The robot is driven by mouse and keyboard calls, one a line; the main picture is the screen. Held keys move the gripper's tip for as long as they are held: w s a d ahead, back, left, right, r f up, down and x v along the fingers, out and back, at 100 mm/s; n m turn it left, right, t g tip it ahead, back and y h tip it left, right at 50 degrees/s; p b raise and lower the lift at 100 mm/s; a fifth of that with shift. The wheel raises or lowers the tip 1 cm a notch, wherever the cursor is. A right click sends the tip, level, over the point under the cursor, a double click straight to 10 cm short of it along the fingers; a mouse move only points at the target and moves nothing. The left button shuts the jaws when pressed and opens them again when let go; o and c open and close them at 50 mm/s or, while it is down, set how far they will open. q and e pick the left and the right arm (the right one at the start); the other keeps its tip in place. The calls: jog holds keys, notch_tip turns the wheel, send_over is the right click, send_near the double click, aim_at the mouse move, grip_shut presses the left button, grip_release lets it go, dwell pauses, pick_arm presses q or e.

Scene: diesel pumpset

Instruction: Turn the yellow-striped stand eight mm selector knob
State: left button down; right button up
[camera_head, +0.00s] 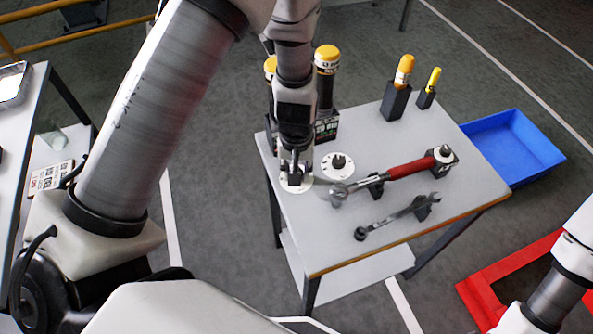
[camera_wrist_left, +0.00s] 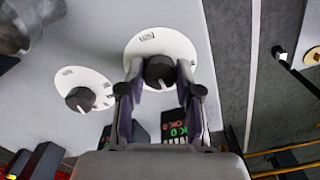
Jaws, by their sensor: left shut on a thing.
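My left gripper (camera_head: 295,172) points down onto a white round dial plate (camera_head: 297,186) near the table's left edge. In the left wrist view, the fingers of my left gripper (camera_wrist_left: 159,82) are shut on the dark selector knob (camera_wrist_left: 159,70), one on each side. The knob has a light pointer mark and sits at the middle of its white dial (camera_wrist_left: 145,42). A second, similar knob (camera_head: 338,160) on a white dial stands free to the right; it also shows in the left wrist view (camera_wrist_left: 80,99). Yellow stripes and size markings are not readable. My right gripper is out of view.
Black holders with yellow-capped tools (camera_head: 327,60) stand behind the knobs. A red-handled wrench (camera_head: 405,169) and a grey spanner (camera_head: 395,216) lie on rests at the table's right. A blue bin (camera_head: 513,146) is beyond the table (camera_head: 300,235).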

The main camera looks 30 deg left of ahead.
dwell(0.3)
pick_arm(q)
jog(key=c, duration=0.8)
grip_release()
jog(key=shift+f, duration=0.1)
notch_tip(320, 180, up, 12)
